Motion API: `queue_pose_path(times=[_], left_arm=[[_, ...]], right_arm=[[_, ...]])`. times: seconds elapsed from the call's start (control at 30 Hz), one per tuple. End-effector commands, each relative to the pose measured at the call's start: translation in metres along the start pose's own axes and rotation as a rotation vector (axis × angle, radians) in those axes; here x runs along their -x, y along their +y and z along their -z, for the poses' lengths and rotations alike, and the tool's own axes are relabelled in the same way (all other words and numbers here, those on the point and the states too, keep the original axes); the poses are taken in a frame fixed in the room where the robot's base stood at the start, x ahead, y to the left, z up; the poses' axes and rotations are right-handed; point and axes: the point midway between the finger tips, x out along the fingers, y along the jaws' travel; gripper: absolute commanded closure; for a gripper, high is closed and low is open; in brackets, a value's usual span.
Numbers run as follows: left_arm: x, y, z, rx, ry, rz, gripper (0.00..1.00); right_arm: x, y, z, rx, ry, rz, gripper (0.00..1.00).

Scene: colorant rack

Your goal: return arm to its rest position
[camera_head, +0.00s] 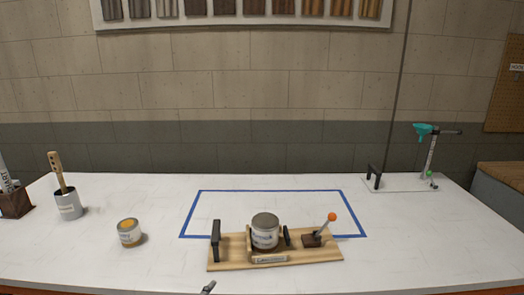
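A small dark grey tip (208,287) shows at the bottom edge, left of centre. It looks like a fingertip of my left gripper, but the rest is out of frame and I cannot tell whether that gripper is open or shut. It lies in front of a wooden fixture (225,262) and appears apart from it. A lidded, labelled can (265,236) stands upright in the fixture. The fixture has a black handle at its left and a lever with an orange ball (332,216) at its right. My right gripper is not in view.
A blue tape rectangle (265,190) marks the white table (420,255). An open tin with yellow contents (129,233), a can with a wooden-handled tool (68,205) and a dark box (15,202) stand left. A teal-handled device (424,130) stands back right. The front right is clear.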

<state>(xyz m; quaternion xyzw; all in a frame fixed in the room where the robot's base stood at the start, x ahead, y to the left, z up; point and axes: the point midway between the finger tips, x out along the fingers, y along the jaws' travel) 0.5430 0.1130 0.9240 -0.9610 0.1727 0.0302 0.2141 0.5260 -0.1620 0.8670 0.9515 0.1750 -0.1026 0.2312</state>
Motion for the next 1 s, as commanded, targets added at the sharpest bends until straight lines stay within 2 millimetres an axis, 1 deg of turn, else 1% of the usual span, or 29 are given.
queue_pose_path(times=[0.03,0.07,0.1,0.17,0.2,0.27,0.3,0.33,0.37,0.4,0.5,0.6,0.7,1.0], left_arm=[[0.021,0.009,-0.033,0.066,-0.093,0.007,0.59],[0.034,0.015,-0.052,0.1,-0.145,0.01,0.59],[0.051,0.024,-0.076,0.148,-0.213,0.013,0.59],[0.081,0.038,-0.109,0.221,-0.308,0.021,0.59],[0.102,0.048,-0.129,0.272,-0.368,0.027,0.59],[0.136,0.064,-0.155,0.348,-0.449,0.042,0.59],[0.16,0.073,-0.17,0.392,-0.496,0.055,0.59],[0.177,0.08,-0.179,0.421,-0.528,0.066,0.59],[0.193,0.086,-0.188,0.446,-0.557,0.076,0.59],[0.213,0.094,-0.197,0.47,-0.594,0.09,0.59],[0.256,0.11,-0.214,0.513,-0.668,0.114,0.59],[0.281,0.121,-0.222,0.534,-0.712,0.121,0.59],[0.293,0.125,-0.226,0.537,-0.732,0.122,0.59],[0.295,0.126,-0.227,0.536,-0.736,0.121,0.59]], right_arm=[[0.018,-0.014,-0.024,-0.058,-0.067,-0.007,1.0],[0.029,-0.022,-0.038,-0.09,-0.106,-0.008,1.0],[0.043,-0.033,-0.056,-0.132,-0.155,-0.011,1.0],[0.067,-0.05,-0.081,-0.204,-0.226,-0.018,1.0],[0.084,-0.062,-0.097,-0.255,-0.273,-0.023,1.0],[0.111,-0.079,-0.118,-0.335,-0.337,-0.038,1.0],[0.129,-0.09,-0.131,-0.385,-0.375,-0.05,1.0],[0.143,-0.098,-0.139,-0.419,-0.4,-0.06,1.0],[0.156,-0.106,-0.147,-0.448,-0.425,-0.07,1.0],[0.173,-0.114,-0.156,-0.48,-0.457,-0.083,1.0],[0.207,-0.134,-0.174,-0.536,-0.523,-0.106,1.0],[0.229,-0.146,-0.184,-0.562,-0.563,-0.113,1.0],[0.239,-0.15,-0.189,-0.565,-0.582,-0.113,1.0],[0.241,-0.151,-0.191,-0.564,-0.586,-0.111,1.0]])
